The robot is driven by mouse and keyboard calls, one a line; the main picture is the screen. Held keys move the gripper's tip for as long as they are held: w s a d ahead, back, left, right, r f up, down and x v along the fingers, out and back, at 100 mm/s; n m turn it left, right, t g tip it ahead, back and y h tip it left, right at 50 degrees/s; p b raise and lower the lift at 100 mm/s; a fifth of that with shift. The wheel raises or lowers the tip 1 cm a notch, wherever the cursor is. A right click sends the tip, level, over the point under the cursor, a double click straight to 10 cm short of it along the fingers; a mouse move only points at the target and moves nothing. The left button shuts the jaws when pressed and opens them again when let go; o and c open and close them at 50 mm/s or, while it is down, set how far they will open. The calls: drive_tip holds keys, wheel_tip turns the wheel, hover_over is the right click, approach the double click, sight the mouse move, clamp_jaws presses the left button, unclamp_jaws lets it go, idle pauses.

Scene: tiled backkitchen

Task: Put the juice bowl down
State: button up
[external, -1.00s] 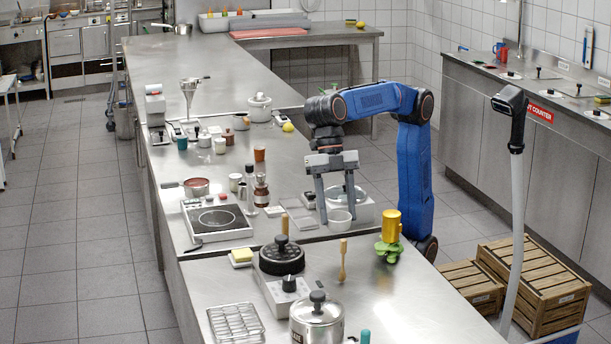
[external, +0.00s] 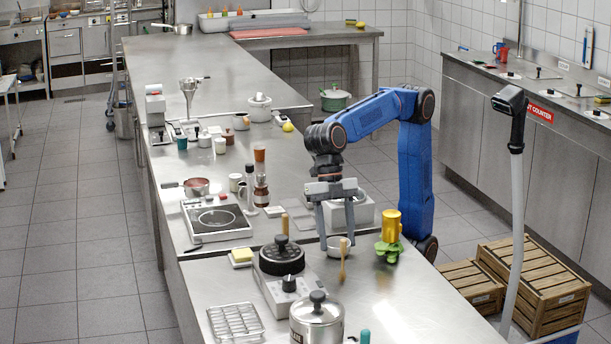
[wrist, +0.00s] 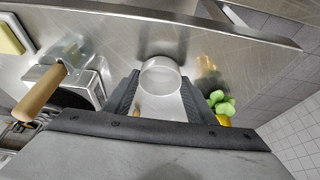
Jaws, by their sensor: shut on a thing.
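The juice bowl is a small pale round bowl (external: 338,246) near the front part of the steel counter (external: 375,300). My gripper (external: 337,243) points down with its fingers on either side of the bowl and is shut on it. In the wrist view the bowl (wrist: 161,76) sits between the fingertips, over the bare steel. The bowl looks upright and very low over the counter. I cannot tell whether its base touches the steel. I cannot make out what is in it.
A yellow cylinder (external: 391,225) and a green leafy item (external: 388,250) are to the right. A black-topped device (external: 282,258) and a steel pot (external: 317,318) are left and in front. The front right counter is clear.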

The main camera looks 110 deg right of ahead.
drive_tip(key=o, duration=1.2)
drive_tip(key=shift+f, duration=0.1)
drive_tip(key=shift+c, duration=0.2)
drive_tip(key=v, duration=1.2)
drive_tip(key=shift+r, duration=0.25)
